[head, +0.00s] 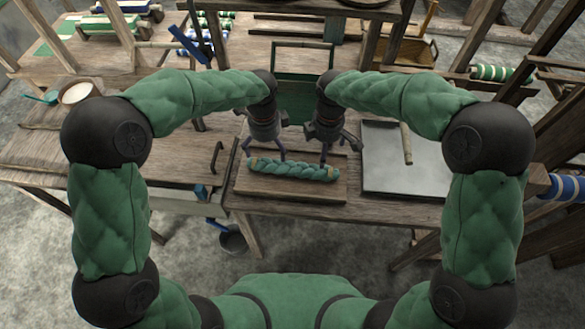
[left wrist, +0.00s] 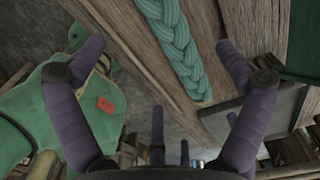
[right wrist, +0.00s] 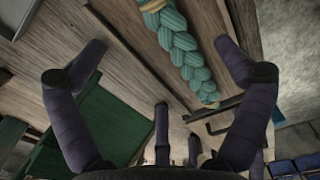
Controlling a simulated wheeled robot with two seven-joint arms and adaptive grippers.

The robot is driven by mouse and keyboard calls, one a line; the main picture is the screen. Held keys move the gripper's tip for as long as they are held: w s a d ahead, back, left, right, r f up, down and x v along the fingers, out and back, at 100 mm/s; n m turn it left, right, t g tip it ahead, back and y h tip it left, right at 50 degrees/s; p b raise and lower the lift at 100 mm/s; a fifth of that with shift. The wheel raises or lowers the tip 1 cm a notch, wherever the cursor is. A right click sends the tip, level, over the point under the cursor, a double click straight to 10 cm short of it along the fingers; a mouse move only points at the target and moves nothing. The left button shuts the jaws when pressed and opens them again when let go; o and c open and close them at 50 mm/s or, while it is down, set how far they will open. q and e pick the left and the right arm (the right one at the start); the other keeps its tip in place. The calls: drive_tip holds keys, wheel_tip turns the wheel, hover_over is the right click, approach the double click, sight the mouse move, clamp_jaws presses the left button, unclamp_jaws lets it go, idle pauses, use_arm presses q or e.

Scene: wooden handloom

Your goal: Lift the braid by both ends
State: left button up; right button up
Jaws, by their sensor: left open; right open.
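The green braid (head: 292,169) lies across a wooden board (head: 290,188) on the table, with a tan band near each end. It also shows in the left wrist view (left wrist: 178,45) and in the right wrist view (right wrist: 182,52). My left gripper (head: 265,152) is open above the braid's left part. In the left wrist view its fingers (left wrist: 160,60) are spread wide with nothing between them. My right gripper (head: 335,150) is open above the braid's right part. In the right wrist view its fingers (right wrist: 160,60) are spread and empty. The fingertips partly overlap the braid in the head view, so contact is unclear.
A dark handle (head: 216,158) stands left of the board. A green panel (head: 297,100) is behind the grippers. A bucket (head: 232,241) is below the table.

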sight(270, 165)
use_arm(q)
drive_tip(key=shift+w+f, duration=0.1)
drive_tip(key=shift+f, duration=0.1)
use_arm(e)
drive_tip(key=shift+w+f, duration=0.1)
drive_tip(key=shift+f, duration=0.1)
use_arm(q)
drive_tip(key=shift+r, duration=0.15)
use_arm(e)
drive_tip(key=shift+r, duration=0.15)
use_arm(q)
wheel_tip(270, 165, down, 11)
drive_tip(key=shift+r, duration=0.1)
use_arm(e)
wheel_tip(270, 165, down, 11)
drive_tip(key=shift+r, duration=0.1)
use_arm(q)
drive_tip(key=c, duration=1.5)
use_arm(e)
drive_tip(key=c, duration=1.5)
